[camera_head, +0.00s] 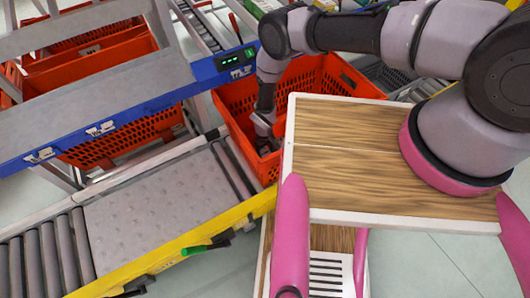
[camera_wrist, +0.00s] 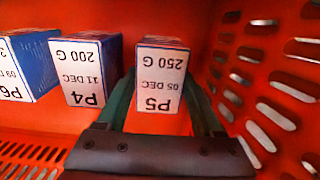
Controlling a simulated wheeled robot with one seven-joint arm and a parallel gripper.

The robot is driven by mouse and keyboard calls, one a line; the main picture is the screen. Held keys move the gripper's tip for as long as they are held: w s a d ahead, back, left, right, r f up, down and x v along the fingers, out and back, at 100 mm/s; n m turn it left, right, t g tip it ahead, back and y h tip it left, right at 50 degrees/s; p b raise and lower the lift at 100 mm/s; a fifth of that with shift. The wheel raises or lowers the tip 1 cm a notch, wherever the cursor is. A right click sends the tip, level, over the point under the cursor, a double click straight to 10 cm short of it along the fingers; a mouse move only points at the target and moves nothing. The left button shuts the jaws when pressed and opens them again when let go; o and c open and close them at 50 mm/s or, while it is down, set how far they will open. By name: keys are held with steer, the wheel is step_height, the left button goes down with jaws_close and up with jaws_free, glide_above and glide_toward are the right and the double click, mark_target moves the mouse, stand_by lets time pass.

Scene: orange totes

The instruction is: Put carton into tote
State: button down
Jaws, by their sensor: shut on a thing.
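In the wrist view, a carton marked P5, 250 G (camera_wrist: 160,75) stands between the two dark green fingers of my gripper (camera_wrist: 160,95), which is shut on it. The carton is inside an orange-red tote (camera_wrist: 230,100). In the head view, my gripper (camera_head: 266,138) reaches down into the orange tote (camera_head: 236,92) beside the conveyor. The held carton cannot be made out there. Two more cartons, P4 (camera_wrist: 90,75) and P6 (camera_wrist: 28,65), stand in a row to the left of P5 in the wrist view.
The perforated tote wall is close on the right of the held carton. A roller conveyor with a yellow edge (camera_head: 190,238) lies at the left. A blue rack beam (camera_head: 110,122) crosses above other orange totes (camera_head: 115,150). My wood-topped base is at the right.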

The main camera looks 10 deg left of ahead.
steer(key=shift+c, duration=0.2)
jaws_free()
step_height(320, 180, up, 13)
steer(key=shift+w+a+f, duration=0.2)
steer(key=shift+w, duration=0.05)
